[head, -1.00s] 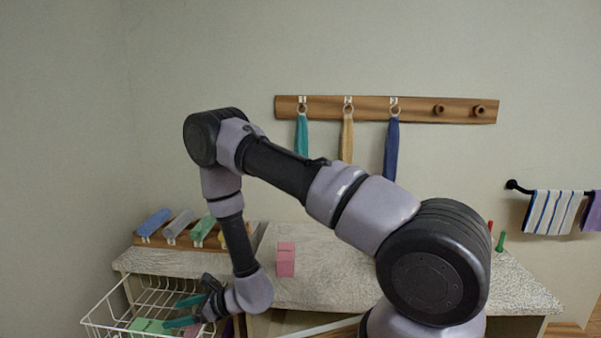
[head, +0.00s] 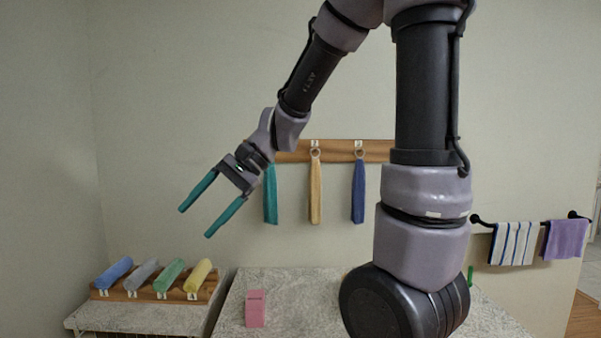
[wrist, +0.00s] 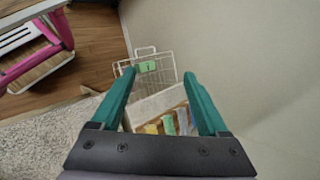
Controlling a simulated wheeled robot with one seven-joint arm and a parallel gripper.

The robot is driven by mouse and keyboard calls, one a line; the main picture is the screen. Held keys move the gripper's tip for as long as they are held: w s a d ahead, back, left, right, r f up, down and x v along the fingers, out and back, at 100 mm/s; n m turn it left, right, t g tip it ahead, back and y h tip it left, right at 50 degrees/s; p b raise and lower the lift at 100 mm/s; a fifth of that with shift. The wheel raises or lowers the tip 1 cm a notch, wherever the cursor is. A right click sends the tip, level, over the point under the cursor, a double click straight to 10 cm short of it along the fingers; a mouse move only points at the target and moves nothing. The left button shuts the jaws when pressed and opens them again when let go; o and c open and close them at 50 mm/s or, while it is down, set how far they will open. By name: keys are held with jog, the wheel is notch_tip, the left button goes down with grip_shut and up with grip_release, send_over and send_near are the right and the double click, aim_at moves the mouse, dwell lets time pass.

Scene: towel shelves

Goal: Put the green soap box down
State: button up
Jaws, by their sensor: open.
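My gripper (head: 195,223) is open and empty, raised high in front of the wall above the shelf with the rolled towels. In the wrist view its two teal fingers (wrist: 159,73) are spread wide with nothing between them. The green soap box (wrist: 147,67) lies in the white wire basket (wrist: 146,49), far below the fingertips and apart from them. The basket and the green box are out of the head view now.
Blue, grey, green and yellow rolled towels (head: 171,275) sit on a wooden rack (head: 150,296). A pink box (head: 255,309) stands on the counter (head: 300,300). Hanging towels (head: 315,190) are on a peg rail behind. A striped towel (head: 513,244) hangs right.

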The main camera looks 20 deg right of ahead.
jog(key=s+d+r+n+t+h, duration=0.1)
jog(key=s+d+r+t+h, duration=0.1)
jog(key=d, duration=0.7)
jog(key=s+d+r+n+t+h, duration=0.1)
jog(key=s+d+r+t+h, duration=0.2)
jog(key=d, duration=0.6)
notch_tip(320, 180, up, 3)
jog(key=t+h, duration=0.2)
jog(key=shift+s+f+t, duration=0.15)
jog(key=shift+s+t, duration=0.1)
jog(key=shift+t, duration=0.05)
